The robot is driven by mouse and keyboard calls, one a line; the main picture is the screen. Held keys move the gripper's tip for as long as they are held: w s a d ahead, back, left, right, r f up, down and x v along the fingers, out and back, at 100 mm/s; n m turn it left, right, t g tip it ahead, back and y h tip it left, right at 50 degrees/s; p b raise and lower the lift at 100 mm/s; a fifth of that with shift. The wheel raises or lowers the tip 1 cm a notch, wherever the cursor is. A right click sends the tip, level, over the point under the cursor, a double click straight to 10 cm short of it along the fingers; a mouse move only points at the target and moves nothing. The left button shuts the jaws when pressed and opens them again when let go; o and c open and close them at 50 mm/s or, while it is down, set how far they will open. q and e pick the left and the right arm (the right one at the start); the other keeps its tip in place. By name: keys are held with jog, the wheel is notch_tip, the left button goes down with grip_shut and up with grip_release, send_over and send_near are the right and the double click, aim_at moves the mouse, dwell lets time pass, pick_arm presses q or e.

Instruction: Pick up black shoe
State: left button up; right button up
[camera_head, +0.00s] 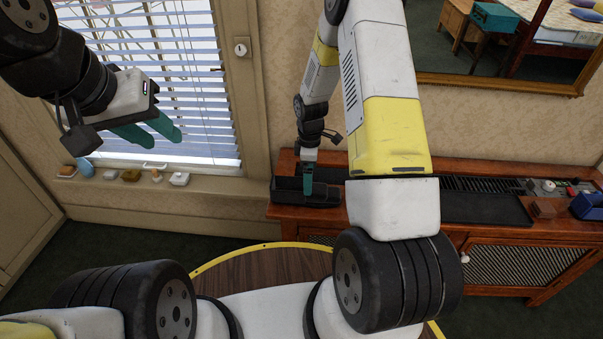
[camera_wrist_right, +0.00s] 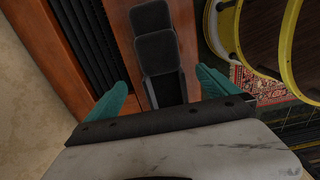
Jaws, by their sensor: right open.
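The black shoe (camera_head: 322,198) lies on the left end of the reddish wooden cabinet top. It also shows in the right wrist view (camera_wrist_right: 157,52), lying lengthwise, its near end between my fingers. My right gripper (camera_head: 308,180) is over the shoe; in the right wrist view its teal fingers (camera_wrist_right: 160,82) are spread wide, one on each side, with nothing held. I cannot tell how much height is left between fingertips and shoe. My left gripper (camera_head: 164,138) is raised in front of the window blind, its two teal fingers apart and empty.
The cabinet top (camera_head: 283,211) has a dark grille and a dark flat mat (camera_head: 485,208). A brown block (camera_head: 541,208) and a blue thing (camera_head: 586,205) stand farther right. Several small items line the window sill (camera_head: 215,187). A yellow-rimmed round wooden surface (camera_head: 250,268) is below.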

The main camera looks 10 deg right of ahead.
aim_at(323, 196)
jog(key=f, duration=0.7)
jog(key=shift+s+d+f, duration=0.2)
jog(key=shift+f, duration=0.05)
jog(key=c, duration=1.7)
